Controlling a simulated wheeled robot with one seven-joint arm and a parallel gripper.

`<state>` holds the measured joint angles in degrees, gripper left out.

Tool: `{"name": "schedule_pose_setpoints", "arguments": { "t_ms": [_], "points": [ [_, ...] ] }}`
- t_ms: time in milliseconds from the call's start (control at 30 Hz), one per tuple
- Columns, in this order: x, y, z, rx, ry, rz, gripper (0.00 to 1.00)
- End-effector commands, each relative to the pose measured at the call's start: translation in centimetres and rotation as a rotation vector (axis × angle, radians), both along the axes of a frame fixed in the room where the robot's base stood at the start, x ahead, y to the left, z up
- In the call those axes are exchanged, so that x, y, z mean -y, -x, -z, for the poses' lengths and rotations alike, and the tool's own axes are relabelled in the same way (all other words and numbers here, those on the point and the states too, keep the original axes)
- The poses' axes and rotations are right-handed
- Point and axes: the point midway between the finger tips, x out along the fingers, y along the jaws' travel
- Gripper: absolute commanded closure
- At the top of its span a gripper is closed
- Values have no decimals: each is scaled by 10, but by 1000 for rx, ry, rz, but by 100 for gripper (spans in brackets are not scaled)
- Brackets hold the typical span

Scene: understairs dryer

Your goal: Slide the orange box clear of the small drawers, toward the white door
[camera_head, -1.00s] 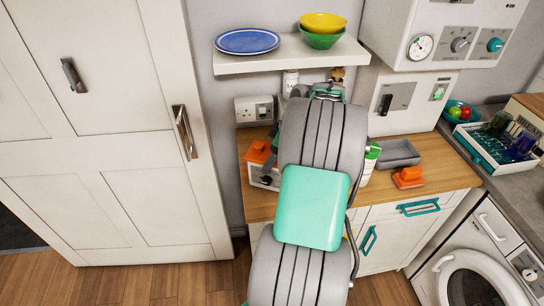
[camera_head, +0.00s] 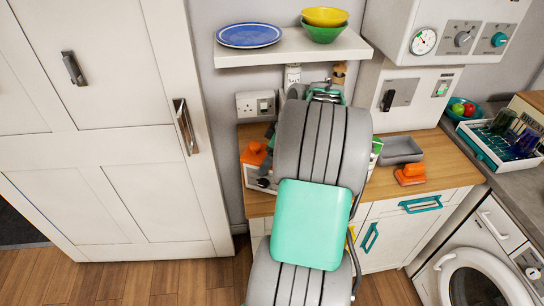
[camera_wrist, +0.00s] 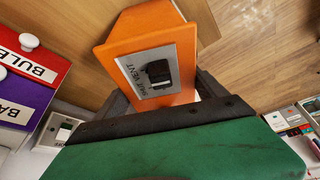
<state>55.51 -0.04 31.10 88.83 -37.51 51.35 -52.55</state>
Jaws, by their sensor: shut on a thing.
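The orange box (camera_wrist: 118,42) has a pale front plate with a black knob and lettering that ends in "VENT". In the head view the orange box (camera_head: 254,154) sits on the wooden worktop near its left end, partly behind my arm. My gripper (camera_wrist: 160,88) is shut on it, with a dark finger on either side. The small drawers (camera_wrist: 30,70), red and purple with white knobs, stand to the left in the wrist view, with bare wood between them and the box. My arm hides them in the head view. The white door (camera_head: 120,130) is at the left.
A shelf (camera_head: 235,60) with a blue plate and bowls hangs above the worktop. A wall socket (camera_head: 255,105) is behind the box. A grey tray (camera_head: 401,150) and another orange object (camera_head: 411,174) lie to the right. Little worktop shows left of the box.

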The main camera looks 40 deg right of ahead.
Motion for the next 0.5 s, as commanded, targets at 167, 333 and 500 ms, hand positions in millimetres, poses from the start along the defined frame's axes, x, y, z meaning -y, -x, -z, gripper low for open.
{"name": "schedule_pose_setpoints", "arguments": {
  "t_ms": [167,333,500],
  "points": [
    [-4,0,0,0,0,-2,92],
    [-4,0,0,0,0,-3,18],
    [-4,0,0,0,0,-3,4]
  ]
}}
